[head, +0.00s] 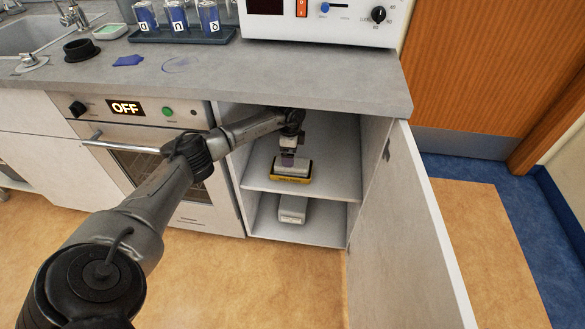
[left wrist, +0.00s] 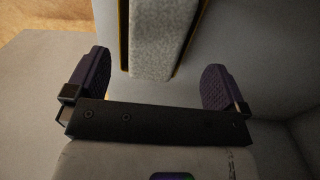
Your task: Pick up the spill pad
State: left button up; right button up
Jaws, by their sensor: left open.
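The spill pad appears to be the grey block with a yellow and black edge (head: 292,179) on the upper shelf (head: 330,186) of the open cabinet. In the left wrist view the speckled grey pad (left wrist: 152,40) lies lengthwise, cut off by the top edge. My left gripper (head: 288,160) reaches into the cabinet and covers part of the pad in the head view. In the wrist view the purple fingers of my left gripper (left wrist: 156,78) are spread wide and empty. The pad's near end lies between them sideways, with clear gaps on both sides. My right gripper is not in view.
A light box (head: 292,209) lies on the cabinet floor below the shelf. The cabinet door (head: 405,240) stands open at the right. The counter (head: 290,85) overhangs the cabinet closely above my left arm. An oven (head: 125,150) adjoins at the left.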

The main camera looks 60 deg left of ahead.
pick_arm(q)
jog(key=shift+s+d+f+b, duration=0.1)
jog(key=shift+f+b, duration=1.05)
jog(key=shift+f, duration=0.2)
jog(key=shift+s+f+b, duration=0.1)
jog(key=shift+f+b, duration=1.05)
jog(key=shift+f, duration=0.2)
jog(key=shift+r, duration=0.1)
jog(key=shift+c, duration=0.4)
jog(key=shift+c, duration=0.7)
jog(key=c, duration=0.8)
